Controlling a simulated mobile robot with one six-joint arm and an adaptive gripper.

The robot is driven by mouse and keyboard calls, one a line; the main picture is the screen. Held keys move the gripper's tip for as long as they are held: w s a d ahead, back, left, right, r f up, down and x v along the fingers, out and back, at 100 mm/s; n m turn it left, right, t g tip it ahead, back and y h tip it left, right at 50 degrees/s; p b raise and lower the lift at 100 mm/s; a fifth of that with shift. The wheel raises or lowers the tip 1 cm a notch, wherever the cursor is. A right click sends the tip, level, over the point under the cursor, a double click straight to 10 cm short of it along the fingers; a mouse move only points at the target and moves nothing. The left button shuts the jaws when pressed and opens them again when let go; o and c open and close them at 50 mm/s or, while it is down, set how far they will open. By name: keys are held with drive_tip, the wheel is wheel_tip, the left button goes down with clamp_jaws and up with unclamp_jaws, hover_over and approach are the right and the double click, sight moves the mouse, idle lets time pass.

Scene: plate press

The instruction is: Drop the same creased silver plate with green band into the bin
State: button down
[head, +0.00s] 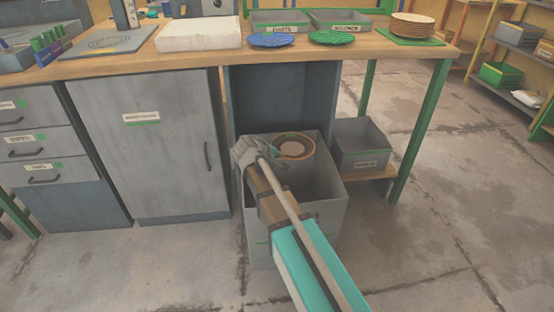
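A round plate (293,147) with a grey centre and a coloured ring shows at the back of the grey bin (325,212). Its creases are too small to make out. I cannot tell whether the plate is held over the bin or lies inside it. The open-topped bin stands on the floor in front of the table's knee space. My gripper (246,152) is over the bin's back left corner, just left of the plate. Its fingertips are not clear, so I cannot tell whether they grip the plate's edge. My arm hides part of the bin's opening and front.
The wooden table (190,62) holds a white slab (199,35), a blue plate (271,40), a green plate (331,38), two trays and a tan plate stack (413,25). A grey crate (360,144) sits on a low shelf right of the bin. The right floor is clear.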

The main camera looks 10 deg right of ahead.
drive_tip(key=shift+f, duration=0.15)
drive_tip(key=shift+f+b, duration=2.85)
drive_tip(key=shift+b, duration=0.15)
drive_tip(key=c, duration=0.7)
unclamp_jaws()
